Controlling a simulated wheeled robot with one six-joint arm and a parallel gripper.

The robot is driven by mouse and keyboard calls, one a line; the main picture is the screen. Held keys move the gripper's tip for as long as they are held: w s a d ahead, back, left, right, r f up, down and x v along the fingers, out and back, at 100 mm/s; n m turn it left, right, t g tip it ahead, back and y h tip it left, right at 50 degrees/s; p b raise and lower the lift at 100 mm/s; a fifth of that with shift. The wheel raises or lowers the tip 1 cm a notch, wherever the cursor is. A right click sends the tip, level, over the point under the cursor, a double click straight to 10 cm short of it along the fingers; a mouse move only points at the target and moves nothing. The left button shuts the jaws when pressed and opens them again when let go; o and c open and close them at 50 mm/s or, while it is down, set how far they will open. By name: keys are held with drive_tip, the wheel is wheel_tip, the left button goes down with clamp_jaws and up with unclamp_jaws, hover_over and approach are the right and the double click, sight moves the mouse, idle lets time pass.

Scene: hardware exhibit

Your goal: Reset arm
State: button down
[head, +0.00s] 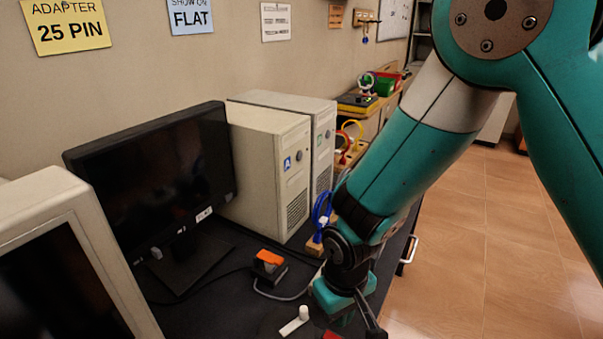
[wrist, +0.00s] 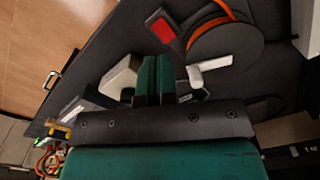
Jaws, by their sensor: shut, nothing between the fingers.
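My gripper shows in the wrist view (wrist: 155,62), its two green fingers close together and shut with nothing between them. In the head view my teal arm reaches down from the upper right, and its end is low over the right edge of the dark desk (head: 205,290). The gripper's fingertips are not clear there. A white lever-like piece (head: 295,322) lies just left of the arm's end. It also shows to the right of the fingers in the wrist view (wrist: 210,66).
A black monitor (head: 155,180), a second pale monitor (head: 75,240) and two beige computer towers (head: 270,165) stand on the desk. A small orange-topped block (head: 269,264) and a blue cable (head: 322,212) lie near the arm. Open tiled floor (head: 485,260) is at right.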

drive_tip(key=s+d+r+y, duration=0.1)
drive_tip(key=s+d+r, duration=0.1)
drive_tip(key=s+r, duration=0.2)
drive_tip(key=s+d+r+n+y, duration=0.1)
drive_tip(key=s+r, duration=0.3)
drive_tip(key=r, duration=0.7)
drive_tip(key=s+d+r+y, duration=0.2)
drive_tip(key=s+d+r, duration=0.1)
drive_tip(key=s+r, duration=0.2)
wheel_tip(320, 180, up, 3)
drive_tip(key=shift+f+n, duration=0.15)
drive_tip(key=shift+n, duration=0.25)
